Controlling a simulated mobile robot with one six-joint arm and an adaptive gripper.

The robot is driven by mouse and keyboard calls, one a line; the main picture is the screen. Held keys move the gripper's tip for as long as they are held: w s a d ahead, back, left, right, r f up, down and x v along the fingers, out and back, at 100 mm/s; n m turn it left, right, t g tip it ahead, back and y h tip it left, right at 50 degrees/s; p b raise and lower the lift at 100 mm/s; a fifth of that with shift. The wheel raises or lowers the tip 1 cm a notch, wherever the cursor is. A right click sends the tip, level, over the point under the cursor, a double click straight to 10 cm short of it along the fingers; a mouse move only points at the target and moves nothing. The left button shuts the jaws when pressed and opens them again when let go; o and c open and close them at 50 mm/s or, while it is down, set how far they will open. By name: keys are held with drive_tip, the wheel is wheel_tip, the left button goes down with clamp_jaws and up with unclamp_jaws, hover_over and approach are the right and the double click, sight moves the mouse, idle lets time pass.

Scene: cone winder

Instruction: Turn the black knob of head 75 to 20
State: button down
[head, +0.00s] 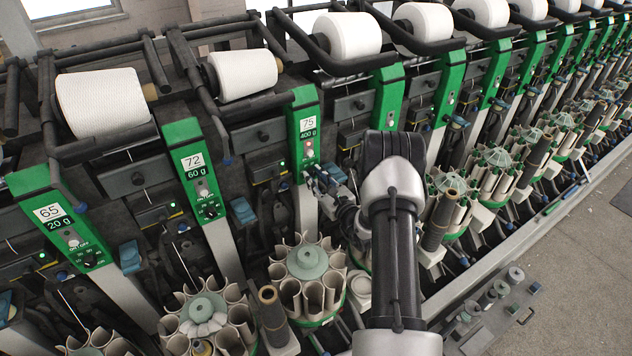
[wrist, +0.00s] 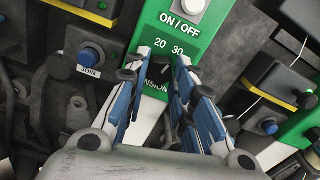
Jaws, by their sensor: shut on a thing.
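The green panel of head 75 (head: 305,100) carries a label (head: 308,125) reading 75 and 400 g. My gripper (head: 318,178) is at the panel's lower part and hides the dial in the head view. In the wrist view my gripper (wrist: 156,82) has its blue-padded fingers on either side of the black knob (wrist: 159,72), shut on it. The knob is mostly hidden between the fingers; a pale pointer mark on it seems to lean toward 30. The scale numbers 20 (wrist: 132,44) and 30 (wrist: 178,51) show above; other numbers are covered.
The white ON/OFF button (wrist: 187,8) sits just above the dial. A blue JOIN button (wrist: 92,55) is to the left, and another blue button (wrist: 268,127) to the right. Head 72 (head: 190,165) stands to the left. Peg carousels (head: 306,262) stand below the panels.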

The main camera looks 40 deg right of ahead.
drive_tip(key=n+b, duration=0.4)
drive_tip(key=shift+f, duration=0.2)
drive_tip(key=n+b, duration=0.3)
drive_tip(key=shift+r+n, duration=0.1)
drive_tip(key=shift+n, duration=0.2)
drive_tip(key=shift+b, duration=0.3)
drive_tip(key=c, duration=1.5)
unclamp_jaws()
drive_tip(key=shift+o, duration=0.8)
drive_tip(key=shift+s+f, duration=0.2)
drive_tip(key=shift+s, duration=0.25)
drive_tip(key=s, duration=1.1)
drive_tip(key=shift+a+r, duration=0.3)
drive_tip(key=shift+a, duration=0.05)
